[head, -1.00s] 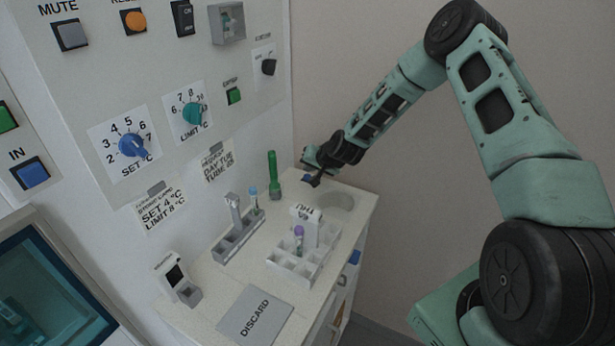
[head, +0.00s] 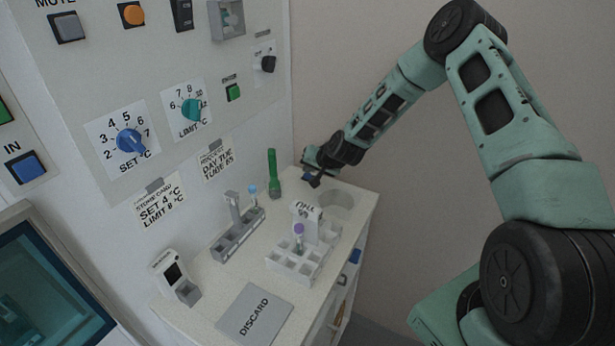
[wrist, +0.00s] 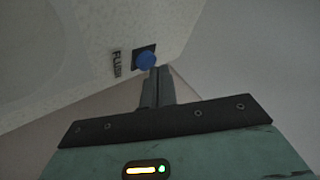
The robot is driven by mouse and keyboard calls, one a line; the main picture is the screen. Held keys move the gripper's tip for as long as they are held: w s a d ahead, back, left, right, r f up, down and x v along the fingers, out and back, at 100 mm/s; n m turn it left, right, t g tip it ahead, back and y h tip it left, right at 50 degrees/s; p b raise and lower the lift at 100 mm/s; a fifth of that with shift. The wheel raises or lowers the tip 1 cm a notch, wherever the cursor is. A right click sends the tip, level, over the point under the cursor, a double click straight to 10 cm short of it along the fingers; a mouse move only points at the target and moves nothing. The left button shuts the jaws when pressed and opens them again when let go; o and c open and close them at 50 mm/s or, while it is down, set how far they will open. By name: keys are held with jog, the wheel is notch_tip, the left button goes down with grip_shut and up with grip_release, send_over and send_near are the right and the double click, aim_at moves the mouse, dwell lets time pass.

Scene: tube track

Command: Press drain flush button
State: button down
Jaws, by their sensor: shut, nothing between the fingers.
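The flush button is a round blue cap (wrist: 145,61) on a dark square base, with the label FLUSH beside it in the wrist view. My gripper (wrist: 155,73) is shut and empty, and its fingertips reach the button's lower edge in that picture. I cannot tell whether they touch the button. In the head view my gripper (head: 314,181) is low over the back of the counter, behind the round drain basin (head: 337,200). A small blue patch shows beside the fingers there, and my gripper partly covers that area.
A green upright tool (head: 273,175) stands left of my gripper. A white tube rack (head: 290,262) with a purple-capped tube and a grey rack (head: 237,238) stand nearer. A grey DISCARD pad (head: 255,314) lies in front. The control panel wall rises at left.

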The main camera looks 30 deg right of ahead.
aim_at(310, 176)
jog(key=shift+f+b, duration=0.45)
dwell(0.6)
jog(key=shift+r, duration=0.1)
jog(key=shift+r+p, duration=0.45)
jog(key=shift+r, duration=0.35)
notch_tip(310, 176, up, 5)
jog(key=p, duration=0.2)
jog(key=shift+p, duration=0.35)
dwell(0.8)
